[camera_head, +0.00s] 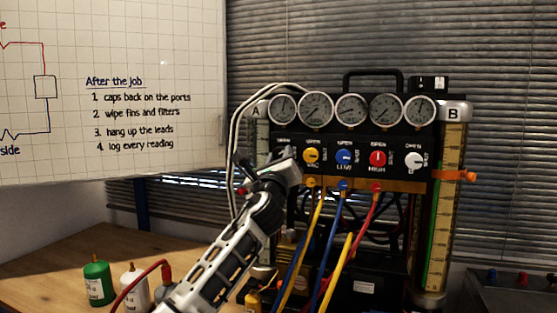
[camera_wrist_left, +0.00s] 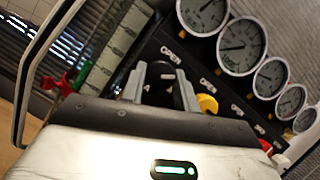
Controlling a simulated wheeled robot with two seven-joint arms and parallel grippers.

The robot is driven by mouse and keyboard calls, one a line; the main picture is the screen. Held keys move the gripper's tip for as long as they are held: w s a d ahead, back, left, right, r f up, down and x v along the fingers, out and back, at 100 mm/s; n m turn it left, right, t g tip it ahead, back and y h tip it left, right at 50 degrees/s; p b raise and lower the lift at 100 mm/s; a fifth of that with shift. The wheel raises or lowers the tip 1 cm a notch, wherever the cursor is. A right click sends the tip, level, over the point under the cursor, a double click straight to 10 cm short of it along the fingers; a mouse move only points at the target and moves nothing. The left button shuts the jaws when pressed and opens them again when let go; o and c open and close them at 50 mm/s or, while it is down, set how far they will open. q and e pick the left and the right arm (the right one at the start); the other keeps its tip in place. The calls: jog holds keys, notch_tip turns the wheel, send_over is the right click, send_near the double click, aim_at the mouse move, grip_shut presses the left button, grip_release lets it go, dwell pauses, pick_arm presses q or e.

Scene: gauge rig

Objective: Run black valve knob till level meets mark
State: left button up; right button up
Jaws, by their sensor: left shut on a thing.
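My left gripper (camera_head: 288,163) reaches up to the left end of the black valve panel (camera_head: 435,150). In the left wrist view its two grey fingers (camera_wrist_left: 162,84) are shut on the black valve knob (camera_wrist_left: 162,95), one on each side. The gripper hides this knob in the head view. Tube A (camera_wrist_left: 112,45) stands left of the panel with a red marker (camera_wrist_left: 58,82) on its side, and some green shows near it. Tube B (camera_head: 450,215) stands at the right with a green strip and an orange marker (camera_head: 460,176). The liquid level in tube A is not clear.
Yellow (camera_head: 311,156), blue (camera_head: 344,157), red (camera_head: 377,158) and white (camera_head: 413,160) knobs sit right of my gripper. Several gauges (camera_head: 351,108) line the top. Hoses (camera_head: 328,245) hang below. Green (camera_head: 98,283) and white (camera_head: 134,286) bottles stand on the bench.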

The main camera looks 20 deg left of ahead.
pick_arm(q)
jog(key=n, duration=0.2)
jog(key=n+g+y, duration=0.1)
jog(key=n, duration=0.1)
jog(key=n+y+p, duration=0.1)
jog(key=n, duration=0.1)
jog(key=shift+d+r+g, duration=0.1)
jog(key=shift+d+g, duration=0.15)
jog(key=shift+g, duration=0.05)
jog(key=n+g+p, duration=0.1)
jog(key=n, duration=0.2)
jog(key=n+g+y+p, duration=0.1)
jog(key=n+p, duration=0.1)
jog(key=n, duration=0.1)
jog(key=shift+r+n, duration=0.15)
jog(key=shift+n, duration=0.25)
jog(key=shift+n+g, duration=0.3)
jog(key=shift+g, duration=0.1)
pick_arm(e)
jog(key=shift+s+d+r, duration=0.1)
jog(key=shift+d+r, duration=0.15)
jog(key=shift+r, duration=0.25)
jog(key=shift+d+r, duration=0.2)
jog(key=shift+r, duration=0.3)
jog(key=shift+s+f, duration=0.1)
pick_arm(q)
jog(key=o, duration=1)
jog(key=shift+c, duration=0.2)
jog(key=shift+s, duration=0.1)
